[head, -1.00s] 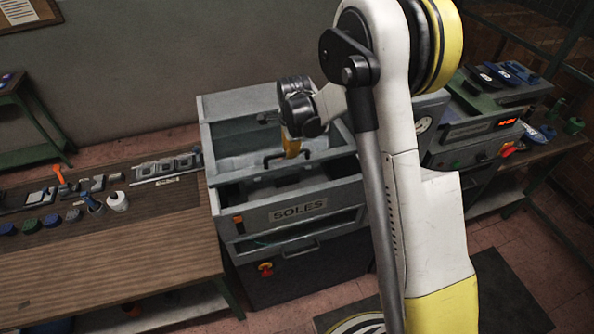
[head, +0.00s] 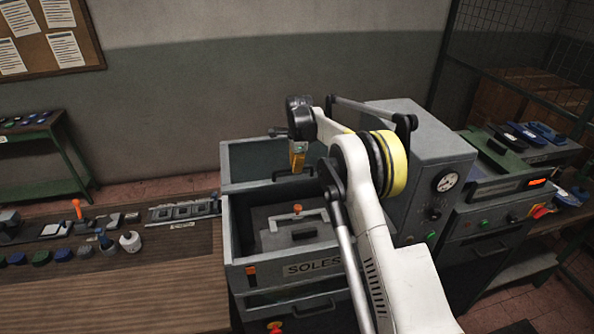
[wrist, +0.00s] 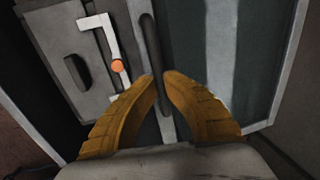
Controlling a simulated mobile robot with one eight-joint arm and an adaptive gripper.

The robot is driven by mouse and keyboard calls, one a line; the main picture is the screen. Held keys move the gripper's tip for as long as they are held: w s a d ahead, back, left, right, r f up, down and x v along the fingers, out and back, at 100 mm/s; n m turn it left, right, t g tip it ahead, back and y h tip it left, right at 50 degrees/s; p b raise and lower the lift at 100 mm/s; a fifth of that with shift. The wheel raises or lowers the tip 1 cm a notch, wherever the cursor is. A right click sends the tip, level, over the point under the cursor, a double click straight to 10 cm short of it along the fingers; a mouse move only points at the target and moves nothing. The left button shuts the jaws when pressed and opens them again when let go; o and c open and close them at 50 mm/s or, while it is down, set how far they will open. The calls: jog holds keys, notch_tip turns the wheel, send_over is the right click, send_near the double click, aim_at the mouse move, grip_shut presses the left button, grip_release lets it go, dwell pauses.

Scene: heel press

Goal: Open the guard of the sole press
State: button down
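The sole press is a grey box labelled SOLES (head: 312,266) in the head view. Its guard (head: 243,162) is a grey-framed panel that stands raised at the back of the opening. A black bar handle (head: 279,175) runs along the guard's lower edge; it also shows in the wrist view (wrist: 149,40). My gripper (head: 297,166) has yellow-orange fingers at this handle. In the wrist view the fingertips (wrist: 161,78) are close together with the bar between them, so it looks shut on the handle. The fingers hide part of the bar.
Inside the press lies a grey block with an orange knob (head: 297,208). A grey cabinet with a gauge (head: 447,181) stands close on the right of my arm. A wooden bench (head: 120,280) with small tools and pots is on the left.

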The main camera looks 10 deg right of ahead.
jog(key=c, duration=1.4)
grip_release()
jog(key=shift+w+f, duration=0.1)
jog(key=shift+f, duration=0.05)
jog(key=r, duration=0.4)
jog(key=s+r, duration=0.1)
jog(key=r, duration=0.3)
jog(key=s+r, duration=0.1)
jog(key=r, duration=0.3)
jog(key=shift+s, duration=0.25)
